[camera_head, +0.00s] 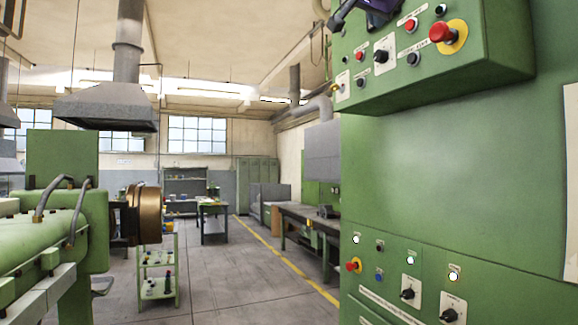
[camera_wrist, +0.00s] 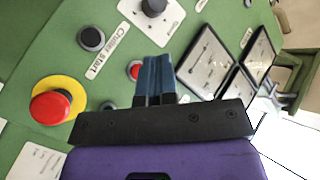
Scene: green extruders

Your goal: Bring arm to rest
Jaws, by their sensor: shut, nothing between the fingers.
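My gripper (camera_head: 340,20) shows only partly at the top edge of the head view, in front of the upper green control panel (camera_head: 470,75). In the wrist view my gripper (camera_wrist: 158,62) has its two blue fingers together with nothing between them. The fingertips point at the panel, near a small red button (camera_wrist: 134,70). I cannot tell whether they touch the panel. Most of my arm is out of view.
The panel carries a red emergency stop (camera_head: 442,32) on a yellow ring, also in the wrist view (camera_wrist: 50,107), and a black knob (camera_head: 381,56). Square gauges (camera_wrist: 205,60) lie right of the fingers.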

